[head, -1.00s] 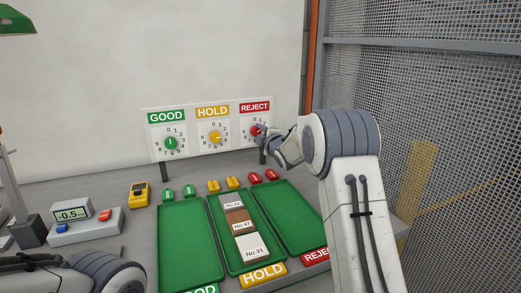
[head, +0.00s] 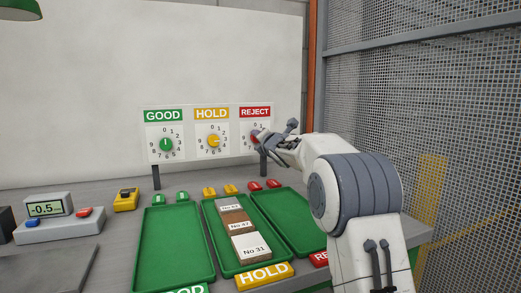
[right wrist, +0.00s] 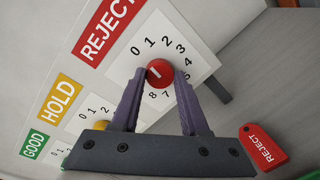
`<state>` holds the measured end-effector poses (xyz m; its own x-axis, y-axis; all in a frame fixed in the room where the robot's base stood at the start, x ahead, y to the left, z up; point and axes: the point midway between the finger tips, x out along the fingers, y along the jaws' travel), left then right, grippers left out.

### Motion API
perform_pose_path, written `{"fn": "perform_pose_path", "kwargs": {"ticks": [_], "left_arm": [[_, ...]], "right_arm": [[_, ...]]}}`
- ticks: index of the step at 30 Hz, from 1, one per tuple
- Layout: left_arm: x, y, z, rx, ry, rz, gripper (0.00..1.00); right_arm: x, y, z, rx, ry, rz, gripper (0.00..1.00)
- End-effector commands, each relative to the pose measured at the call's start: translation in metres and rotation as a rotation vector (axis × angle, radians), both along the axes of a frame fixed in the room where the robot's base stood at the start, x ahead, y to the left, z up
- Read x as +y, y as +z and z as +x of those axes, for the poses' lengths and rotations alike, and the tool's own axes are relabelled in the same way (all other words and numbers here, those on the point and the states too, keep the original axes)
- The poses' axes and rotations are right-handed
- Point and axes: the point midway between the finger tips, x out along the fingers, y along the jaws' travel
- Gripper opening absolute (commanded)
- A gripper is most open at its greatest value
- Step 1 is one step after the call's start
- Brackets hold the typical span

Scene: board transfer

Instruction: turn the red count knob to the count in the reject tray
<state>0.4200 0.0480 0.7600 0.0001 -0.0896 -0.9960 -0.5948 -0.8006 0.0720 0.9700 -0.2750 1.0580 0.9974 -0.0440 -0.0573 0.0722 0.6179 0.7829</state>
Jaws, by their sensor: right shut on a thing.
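The red count knob (right wrist: 160,73) sits on the REJECT dial (right wrist: 190,50) of the upright board. My right gripper (right wrist: 160,78) is shut on it, one finger on each side. The knob's white mark is on its left part; I cannot tell which digit it points at, and the fingers hide part of the ring. In the head view the knob (head: 255,138) is mostly covered by my right gripper (head: 262,141). The green reject tray (head: 285,220) is at the right of the tray row, and its visible part looks empty. My left gripper is not in view.
The GOOD dial (head: 166,145) and HOLD dial (head: 213,141) are left of the REJECT dial. The hold tray (head: 220,258) holds three boards in a column; the good tray (head: 178,245) is empty. Coloured tags lie behind the trays. A scale (head: 58,228) stands at left; mesh fencing is at right.

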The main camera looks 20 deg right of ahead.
Motion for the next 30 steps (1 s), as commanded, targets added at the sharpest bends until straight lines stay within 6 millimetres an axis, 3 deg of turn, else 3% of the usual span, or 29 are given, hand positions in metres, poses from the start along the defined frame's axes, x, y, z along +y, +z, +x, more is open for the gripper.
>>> {"fn": "perform_pose_path", "kwargs": {"ticks": [9, 25, 26, 27, 28, 30], "left_arm": [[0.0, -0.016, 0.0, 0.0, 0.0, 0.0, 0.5], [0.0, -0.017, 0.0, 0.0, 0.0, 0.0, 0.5], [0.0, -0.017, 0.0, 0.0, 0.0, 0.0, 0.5], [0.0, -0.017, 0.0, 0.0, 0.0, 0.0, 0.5], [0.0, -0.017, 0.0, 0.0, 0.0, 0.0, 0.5], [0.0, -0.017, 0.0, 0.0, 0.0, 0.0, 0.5]], "right_arm": [[0.002, -0.002, 0.001, -0.004, 0.002, -0.115, 0.0], [0.001, -0.001, 0.001, -0.003, 0.002, -0.137, 0.0], [0.002, -0.001, 0.001, -0.003, 0.002, -0.137, 0.52], [0.001, -0.001, 0.001, -0.003, 0.002, -0.137, 0.67], [0.001, -0.001, 0.001, -0.003, 0.002, -0.136, 0.74], [0.001, -0.001, 0.0, -0.004, 0.002, -0.136, 0.74]]}}
